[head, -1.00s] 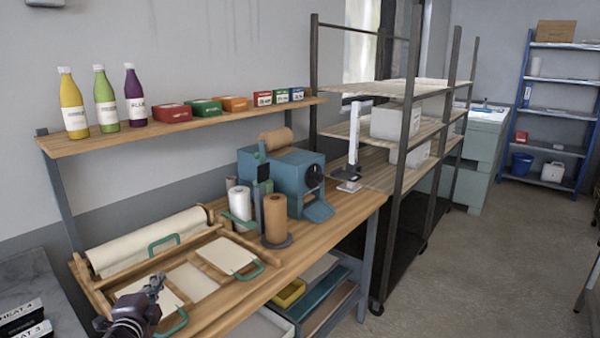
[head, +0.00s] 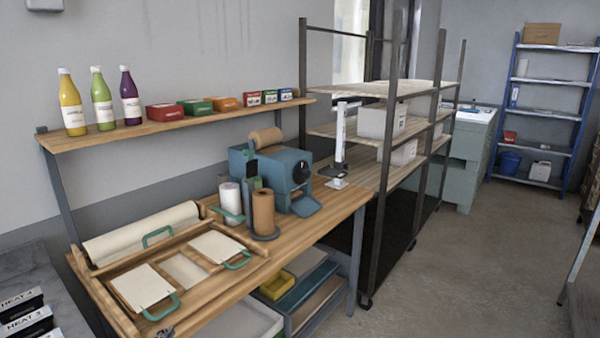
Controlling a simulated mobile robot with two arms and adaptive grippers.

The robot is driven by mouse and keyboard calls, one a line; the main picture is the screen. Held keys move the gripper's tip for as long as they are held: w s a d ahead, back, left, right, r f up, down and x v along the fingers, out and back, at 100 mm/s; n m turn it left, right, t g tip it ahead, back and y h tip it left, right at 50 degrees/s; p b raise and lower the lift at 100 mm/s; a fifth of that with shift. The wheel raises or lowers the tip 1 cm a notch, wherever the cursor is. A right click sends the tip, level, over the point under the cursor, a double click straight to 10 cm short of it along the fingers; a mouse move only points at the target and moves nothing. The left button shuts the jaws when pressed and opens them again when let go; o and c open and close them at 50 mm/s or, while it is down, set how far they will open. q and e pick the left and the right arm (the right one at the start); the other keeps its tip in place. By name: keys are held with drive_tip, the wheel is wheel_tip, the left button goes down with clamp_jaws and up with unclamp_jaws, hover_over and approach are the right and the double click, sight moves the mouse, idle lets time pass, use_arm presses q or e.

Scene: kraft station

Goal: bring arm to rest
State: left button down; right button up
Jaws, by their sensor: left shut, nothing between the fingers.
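Only a small dark tip of my left gripper (head: 166,332) shows, at the bottom edge of the head view. It is in front of the near edge of the wooden workbench (head: 335,209), close to the wooden tray rack. It is shut and empty. The rest of my left arm is below the picture. My right gripper and right arm are not in view.
On the bench lie a rack with paper sheets (head: 143,286) and green handles, a paper roll (head: 140,234), upright rolls (head: 263,212) and a blue machine (head: 275,172). Bottles (head: 103,100) and boxes stand on the shelf above. Open floor (head: 455,275) lies to the right.

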use_arm(q)
drive_tip(key=s+d+f+n+g+h, duration=0.1)
drive_tip(key=s+d+f+n+g, duration=0.25)
drive_tip(key=s, duration=0.85)
drive_tip(key=s+d+f+n+g+h, duration=0.1)
drive_tip(key=s+d+f+n+g, duration=0.3)
drive_tip(key=s, duration=0.8)
drive_tip(key=s+d+f+n+g, duration=0.25)
drive_tip(key=s+d, duration=0.25)
drive_tip(key=s, duration=0.7)
wheel_tip(320, 180, down, 26)
drive_tip(key=s+m+g, duration=0.1)
drive_tip(key=s+a+f, duration=0.1)
drive_tip(key=s+f, duration=0.7)
drive_tip(key=s, duration=0.1)
drive_tip(key=s+a+f+g, duration=0.1)
drive_tip(key=s+a+f, duration=0.1)
drive_tip(key=s+f, duration=0.6)
drive_tip(key=shift+s+a+f, duration=0.25)
drive_tip(key=shift+s, duration=0.1)
